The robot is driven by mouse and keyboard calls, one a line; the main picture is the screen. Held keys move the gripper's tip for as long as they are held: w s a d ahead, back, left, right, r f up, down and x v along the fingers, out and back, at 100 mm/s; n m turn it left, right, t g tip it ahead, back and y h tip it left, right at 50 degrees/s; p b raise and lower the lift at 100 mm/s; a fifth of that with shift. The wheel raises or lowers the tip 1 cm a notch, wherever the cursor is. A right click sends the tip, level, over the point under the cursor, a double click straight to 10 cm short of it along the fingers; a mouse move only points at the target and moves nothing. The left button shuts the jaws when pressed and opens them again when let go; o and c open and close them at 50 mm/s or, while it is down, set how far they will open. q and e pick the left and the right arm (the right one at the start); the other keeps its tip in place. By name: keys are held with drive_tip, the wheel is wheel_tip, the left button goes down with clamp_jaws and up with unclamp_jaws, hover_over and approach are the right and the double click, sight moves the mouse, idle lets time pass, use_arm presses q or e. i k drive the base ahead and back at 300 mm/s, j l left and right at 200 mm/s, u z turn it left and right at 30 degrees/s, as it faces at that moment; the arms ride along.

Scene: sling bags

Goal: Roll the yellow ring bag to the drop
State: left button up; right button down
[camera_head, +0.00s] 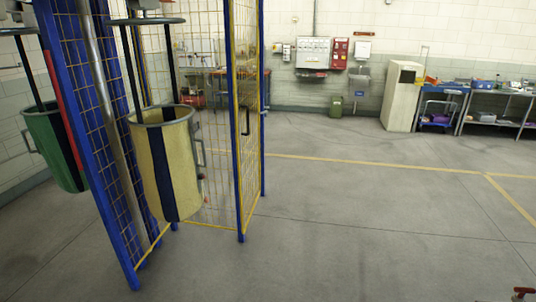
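The yellow ring bag (187,165) hangs left of centre in the head view. It is a pale yellow, open-topped bag with a dark vertical stripe, a grey rim ring and a side handle (200,152). Dark straps run up from it to a flat ring (148,21) near the top edge. Its bottom hangs clear of the floor. No drop is clearly marked in this view. Neither of my grippers can be made out.
A green bag (44,140) hangs at the far left. Blue posts (240,200) and yellow mesh panels stand around the bags. Open grey floor (360,230) with yellow lines lies to the right. A beige cabinet (399,100) and workbenches stand at the back. A small red object (523,292) shows at bottom right.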

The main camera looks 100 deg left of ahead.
sight(163, 140)
drive_tip(key=u, duration=3.95)
drive_tip(key=i, duration=0.5)
drive_tip(key=j+u, duration=0.05)
